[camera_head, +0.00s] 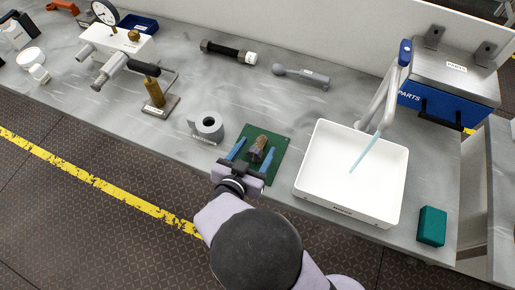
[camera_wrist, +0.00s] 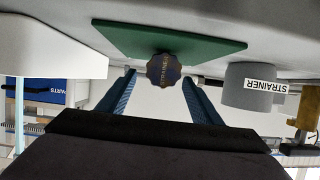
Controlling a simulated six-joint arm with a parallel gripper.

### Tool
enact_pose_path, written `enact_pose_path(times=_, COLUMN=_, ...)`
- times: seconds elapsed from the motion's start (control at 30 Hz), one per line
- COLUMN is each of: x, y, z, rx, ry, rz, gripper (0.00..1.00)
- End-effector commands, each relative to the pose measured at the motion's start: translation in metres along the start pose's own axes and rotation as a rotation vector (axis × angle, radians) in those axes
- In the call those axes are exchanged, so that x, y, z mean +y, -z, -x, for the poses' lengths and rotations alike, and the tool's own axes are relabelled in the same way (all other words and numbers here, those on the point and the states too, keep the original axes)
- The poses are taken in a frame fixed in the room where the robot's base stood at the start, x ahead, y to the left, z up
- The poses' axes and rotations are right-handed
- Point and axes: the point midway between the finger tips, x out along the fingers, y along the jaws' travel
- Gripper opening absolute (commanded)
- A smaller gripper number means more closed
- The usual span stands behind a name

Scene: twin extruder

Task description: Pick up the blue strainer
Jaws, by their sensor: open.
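A small ribbed piece, likely the strainer (camera_head: 258,146), is on a green mat (camera_head: 275,143) at the front of the bench. It looks brownish in the head view; in the wrist view the strainer (camera_wrist: 163,70) has a dark bluish, scalloped end with small lettering. My gripper (camera_head: 257,150) is open, its two blue fingers on either side of the piece. In the wrist view my gripper (camera_wrist: 159,78) shows the piece between and beyond the fingertips, with gaps on both sides. I cannot tell whether the fingers reach fully around it.
A grey ring-shaped holder (camera_head: 209,127), labelled STRAINER in the wrist view (camera_wrist: 248,86), stands left of the mat. A white tray (camera_head: 325,190) under a tap is close on the right. A green block (camera_head: 432,226) lies further right. A gauge assembly (camera_head: 120,45) stands at back left.

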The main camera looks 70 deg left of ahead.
Motion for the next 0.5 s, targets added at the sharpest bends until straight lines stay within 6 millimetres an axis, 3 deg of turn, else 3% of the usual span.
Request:
enact_pose_path(times=0.27, x=-0.002, y=-0.009, z=0.006, rx=0.007, ry=-0.017, rz=0.006, gripper=0.59)
enact_pose_path(times=0.5, x=-0.001, y=-0.008, z=-0.012, rx=0.006, ry=-0.019, rz=0.006, gripper=0.59)
